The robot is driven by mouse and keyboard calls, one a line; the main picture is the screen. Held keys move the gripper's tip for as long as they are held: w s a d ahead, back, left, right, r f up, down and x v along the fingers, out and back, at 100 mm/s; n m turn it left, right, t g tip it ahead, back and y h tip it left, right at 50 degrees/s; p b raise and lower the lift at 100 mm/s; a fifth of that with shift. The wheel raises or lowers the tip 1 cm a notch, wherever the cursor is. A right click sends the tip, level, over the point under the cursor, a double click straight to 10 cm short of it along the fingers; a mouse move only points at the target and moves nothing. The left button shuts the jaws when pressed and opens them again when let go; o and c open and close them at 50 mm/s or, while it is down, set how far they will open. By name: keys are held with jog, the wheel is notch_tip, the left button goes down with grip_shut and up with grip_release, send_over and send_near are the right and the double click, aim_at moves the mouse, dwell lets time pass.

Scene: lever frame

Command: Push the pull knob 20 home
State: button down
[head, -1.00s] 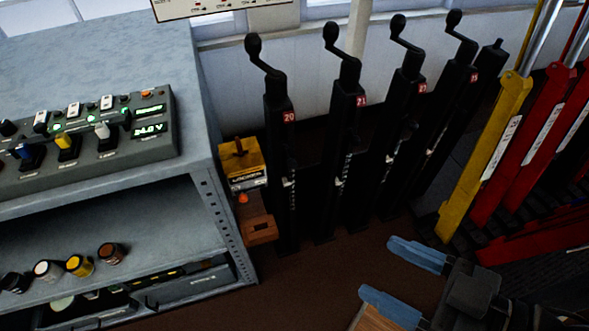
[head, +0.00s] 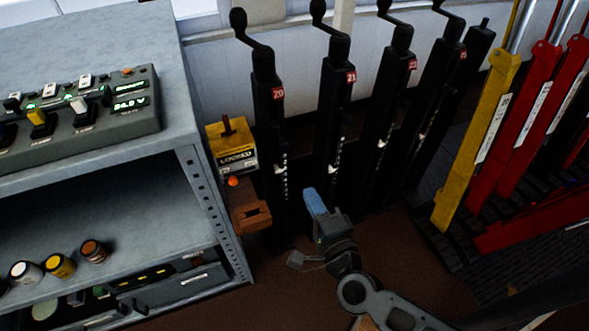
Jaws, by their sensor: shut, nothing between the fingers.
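The black post labelled 20 (head: 268,150) stands leftmost in a row of black posts, with a crank handle (head: 240,22) on top and a small light-coloured fitting (head: 281,170) on its front. To its left is a yellow box (head: 231,148) with a dark reddish knob (head: 227,126) on top and an orange ball (head: 233,182) below. I cannot tell for certain which of these is pull knob 20. My gripper (head: 312,197) is shut and empty, its blue fingertips pointing up and left, low in front of posts 20 and 21. It appears apart from both.
A grey bench (head: 183,140) with a control panel (head: 100,112) and a shelf of small jars fills the left. More black posts (head: 385,110), then yellow (head: 474,150) and red levers (head: 520,130) stand to the right. Brown floor (head: 270,285) is open in front.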

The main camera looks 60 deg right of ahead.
aim_at(285, 147)
jog(key=p+x, duration=0.1)
jog(key=x, duration=1.2)
jog(key=shift+w+d+p, duration=0.3)
jog(key=shift+p, duration=0.05)
jog(key=x, duration=0.2)
jog(key=shift+w+d+b, duration=0.15)
jog(key=shift+w+b, duration=0.05)
jog(key=shift+b, duration=0.1)
jog(key=shift+w+d+r, duration=0.1)
jog(key=shift+w+r, duration=0.05)
jog(key=shift+w, duration=0.05)
